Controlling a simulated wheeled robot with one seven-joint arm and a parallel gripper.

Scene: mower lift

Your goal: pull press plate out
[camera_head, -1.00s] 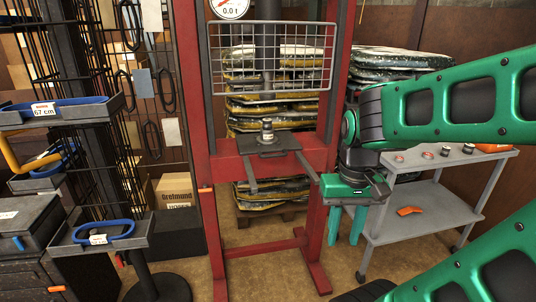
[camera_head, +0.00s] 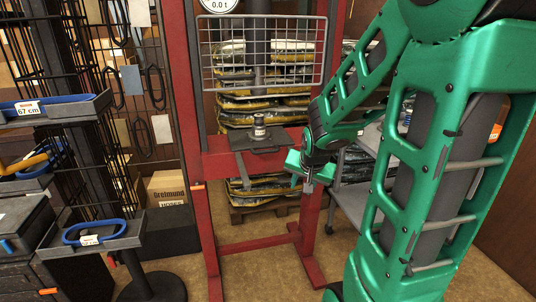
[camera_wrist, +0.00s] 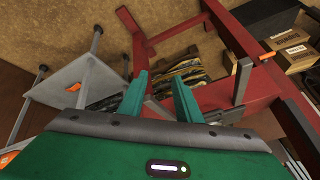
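The dark press plate (camera_head: 265,145) lies on the red press's crossbeam, with a small dark cylinder (camera_head: 259,127) standing on it. One flat bar of the plate (camera_head: 246,172) sticks out toward me at the left; it also shows in the wrist view (camera_wrist: 242,82). The other bar is largely hidden by my gripper (camera_head: 305,181) in the head view. My gripper is at the plate's right front side, fingers pointing down. In the wrist view, its two green fingers (camera_wrist: 160,80) stand wide apart. A grey strip shows low between them, but I cannot tell whether they touch it.
The red press frame (camera_head: 190,135) has a wire guard (camera_head: 262,55) above the plate. A grey cart (camera_wrist: 75,85) stands close to the right of the press. The floor before the press is clear.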

